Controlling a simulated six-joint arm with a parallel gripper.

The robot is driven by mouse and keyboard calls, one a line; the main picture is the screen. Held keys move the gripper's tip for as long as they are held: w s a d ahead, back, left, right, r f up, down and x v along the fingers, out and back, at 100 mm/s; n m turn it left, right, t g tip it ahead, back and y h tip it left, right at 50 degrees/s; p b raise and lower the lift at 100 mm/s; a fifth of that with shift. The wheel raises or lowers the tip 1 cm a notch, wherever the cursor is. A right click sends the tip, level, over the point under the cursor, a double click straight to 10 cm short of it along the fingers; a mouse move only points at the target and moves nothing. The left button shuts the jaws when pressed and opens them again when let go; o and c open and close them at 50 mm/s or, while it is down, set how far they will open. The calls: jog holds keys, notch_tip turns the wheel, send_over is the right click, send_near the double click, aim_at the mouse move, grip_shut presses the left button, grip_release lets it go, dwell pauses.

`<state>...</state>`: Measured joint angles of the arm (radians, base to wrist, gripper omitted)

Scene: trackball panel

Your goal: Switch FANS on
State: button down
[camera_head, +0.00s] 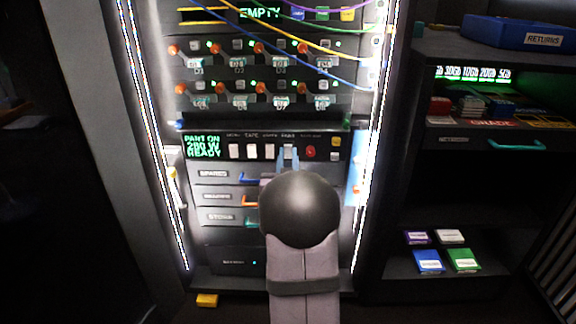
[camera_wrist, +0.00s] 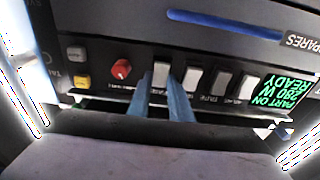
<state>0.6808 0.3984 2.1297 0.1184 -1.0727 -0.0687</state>
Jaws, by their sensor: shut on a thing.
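The panel has a row of white rocker switches. The FANS switch (camera_head: 288,152) is the fourth from the left in the head view, and is the leftmost white one (camera_wrist: 162,72) in the upside-down wrist view. My gripper (camera_head: 288,160) reaches the panel there. In the wrist view its two blue fingers (camera_wrist: 161,92) stand on either side of the FANS switch and are shut on it. The fingers hide part of the switch and its label, so I cannot tell which way it is tipped. A green display (camera_head: 203,147) reads PART ON 280 W READY.
Other white switches (camera_head: 252,152) stand close to the left. A red knob (camera_head: 310,152) and a yellow button (camera_head: 336,142) are to the right. Drawers with coloured handles (camera_head: 214,174) lie below. Cables (camera_head: 330,75) hang across the upper rack.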

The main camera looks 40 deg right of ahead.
jog(key=f+b, duration=0.1)
jog(key=b, duration=0.2)
jog(key=shift+t+h, duration=0.4)
jog(key=shift+r+b, duration=0.2)
jog(key=shift+b, duration=0.45)
jog(key=c, duration=1.6)
grip_release()
jog(key=shift+s+a, duration=0.1)
jog(key=shift+p+v, duration=0.6)
jog(key=shift+v, duration=2.95)
jog(key=shift+f, duration=0.15)
